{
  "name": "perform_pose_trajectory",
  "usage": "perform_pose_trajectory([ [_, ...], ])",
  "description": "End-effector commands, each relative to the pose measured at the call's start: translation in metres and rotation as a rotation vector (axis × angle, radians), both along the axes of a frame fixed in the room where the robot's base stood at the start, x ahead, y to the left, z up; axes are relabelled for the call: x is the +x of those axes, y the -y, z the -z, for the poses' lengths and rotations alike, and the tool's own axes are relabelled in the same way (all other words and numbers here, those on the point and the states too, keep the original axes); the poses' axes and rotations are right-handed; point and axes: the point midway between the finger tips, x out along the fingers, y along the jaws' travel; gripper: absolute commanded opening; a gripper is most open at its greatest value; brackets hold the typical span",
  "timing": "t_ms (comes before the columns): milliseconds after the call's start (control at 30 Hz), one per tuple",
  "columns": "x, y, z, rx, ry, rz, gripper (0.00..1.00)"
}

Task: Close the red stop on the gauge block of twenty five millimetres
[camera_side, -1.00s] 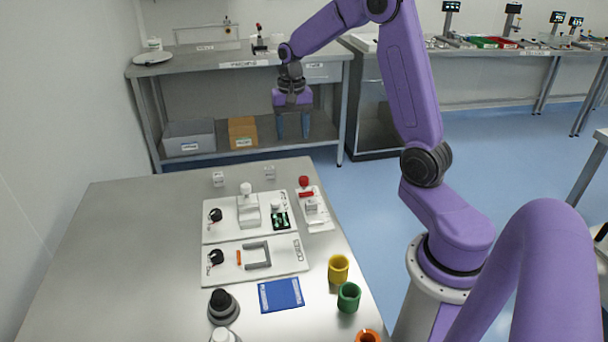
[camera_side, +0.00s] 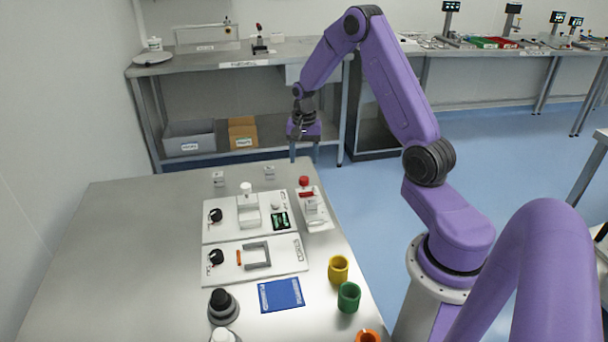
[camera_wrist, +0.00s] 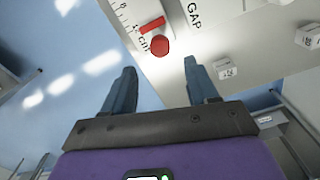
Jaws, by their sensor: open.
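The red stop is on a white gap plate (camera_side: 318,221) at the right edge of the bench. Its round red knob (camera_side: 303,181) stands beyond a red bar (camera_side: 307,194); both also show in the wrist view, knob (camera_wrist: 159,46) and bar (camera_wrist: 152,25) beside a printed centimetre scale. A pale piece (camera_side: 311,207) sits on the plate below the bar; I cannot read it. My gripper (camera_wrist: 160,65) is open and empty, above and beyond the plate's far end.
Left of the plate are two white panels (camera_side: 223,234) (camera_side: 220,274) with black knobs, a white post and a grey frame (camera_side: 256,254). The bench's left side is clear.

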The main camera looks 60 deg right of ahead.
Motion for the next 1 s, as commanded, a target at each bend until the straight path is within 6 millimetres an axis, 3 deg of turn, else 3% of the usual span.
perform_pose_trajectory([
  [200, -0.001, 0.0, 0.041, 0.001, -0.004, 0.0, 0.58],
  [400, 0.0, 0.0, 0.063, 0.0, -0.001, 0.0, 0.58],
  [833, 0.0, 0.0, 0.071, 0.0, 0.0, 0.0, 0.58],
  [867, 0.0, 0.0, 0.071, 0.0, 0.0, 0.0, 0.52],
  [967, 0.0, 0.0, 0.071, 0.0, 0.0, 0.0, 0.19],
  [1000, 0.0, 0.0, 0.071, 0.0, 0.0, 0.0, 0.15],
])
